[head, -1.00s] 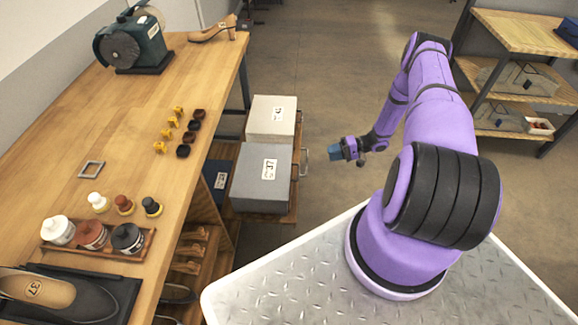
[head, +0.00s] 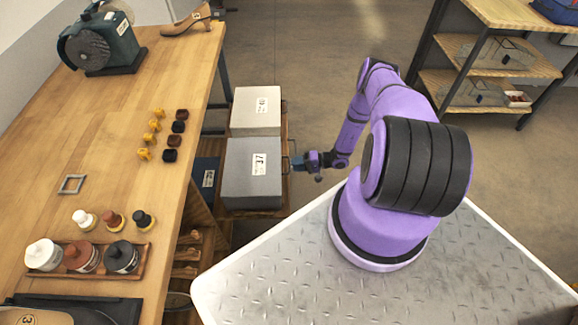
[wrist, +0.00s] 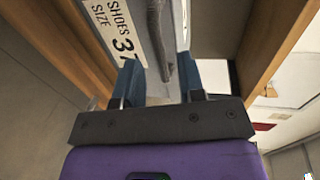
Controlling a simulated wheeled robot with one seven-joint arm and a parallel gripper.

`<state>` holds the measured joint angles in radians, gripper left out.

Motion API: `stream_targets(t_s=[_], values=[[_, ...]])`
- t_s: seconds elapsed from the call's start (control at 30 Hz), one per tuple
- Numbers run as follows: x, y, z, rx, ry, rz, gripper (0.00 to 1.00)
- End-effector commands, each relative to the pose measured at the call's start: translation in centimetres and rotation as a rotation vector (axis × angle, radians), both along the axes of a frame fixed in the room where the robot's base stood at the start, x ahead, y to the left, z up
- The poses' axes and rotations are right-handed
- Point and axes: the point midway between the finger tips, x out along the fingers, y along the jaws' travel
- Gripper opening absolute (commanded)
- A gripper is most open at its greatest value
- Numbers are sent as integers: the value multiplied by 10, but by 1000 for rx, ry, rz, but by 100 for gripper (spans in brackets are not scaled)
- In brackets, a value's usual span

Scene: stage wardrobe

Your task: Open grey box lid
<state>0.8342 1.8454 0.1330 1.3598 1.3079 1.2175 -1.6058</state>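The grey box (head: 240,190), labelled 37, sits on a pulled-out wooden drawer beside the bench. Its lid looks closed. My gripper (head: 297,162) is at the right side of the box, by the metal drawer handle. In the wrist view the gripper (wrist: 160,82) is open, with its two blue fingertips apart. The grey box (wrist: 145,50) with its "SHOES SIZE 37" label is just beyond them. A dark grey bar (wrist: 160,45) shows between the fingertips; whether they touch it I cannot tell.
A paler box (head: 256,118) stands behind the grey one in the drawer. The wooden bench (head: 110,185) on the left holds jars, small bottles, stamps and a grinder (head: 98,45). A shelf unit (head: 490,60) stands at the back right. The floor between is clear.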

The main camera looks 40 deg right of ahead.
Motion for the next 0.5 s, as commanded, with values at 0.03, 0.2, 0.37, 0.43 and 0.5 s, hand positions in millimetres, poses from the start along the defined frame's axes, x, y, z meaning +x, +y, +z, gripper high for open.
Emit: stream_targets(t_s=[0.03,0.2,0.37,0.43,0.5], values=[[4,7,-2,1,0,3,36],[14,22,-5,1,0,2,36],[19,28,-7,1,0,1,36],[19,29,-7,1,0,1,36],[19,29,-7,1,-1,0,36]])
